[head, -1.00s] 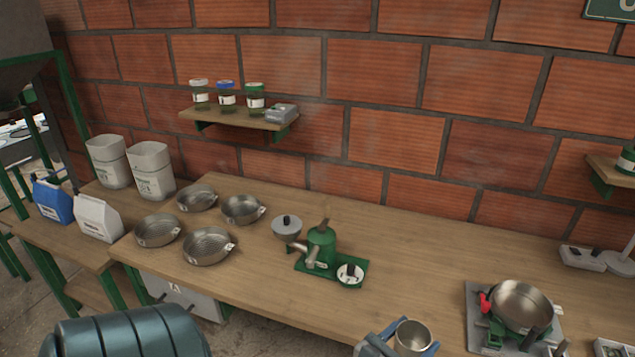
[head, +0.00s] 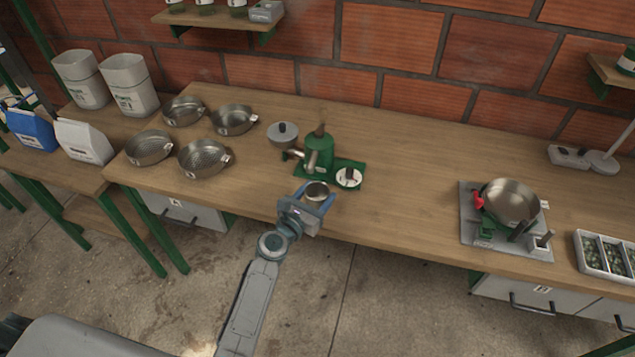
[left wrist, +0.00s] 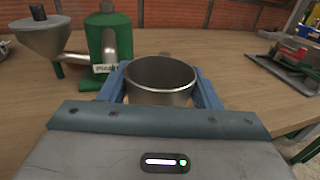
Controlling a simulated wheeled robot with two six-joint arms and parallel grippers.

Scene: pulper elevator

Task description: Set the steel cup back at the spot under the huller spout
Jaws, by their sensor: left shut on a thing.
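The steel cup (head: 317,191) is upright between the blue fingers of my left gripper (head: 318,197), which is shut on it. The cup also shows in the left wrist view (left wrist: 160,78), with a finger on each side. The green huller (head: 319,153) stands on its green base just behind the cup, with a grey hopper (head: 283,135) on its left and a metal spout (head: 312,162) at its front. The cup is in front of the huller, near the bench's front edge. Whether it touches the bench cannot be told. My right gripper is not in view.
Several metal pans (head: 204,158) stand to the left. A scale-like stand with a steel pan (head: 510,202) is at the right. The bench (head: 410,190) between is clear.

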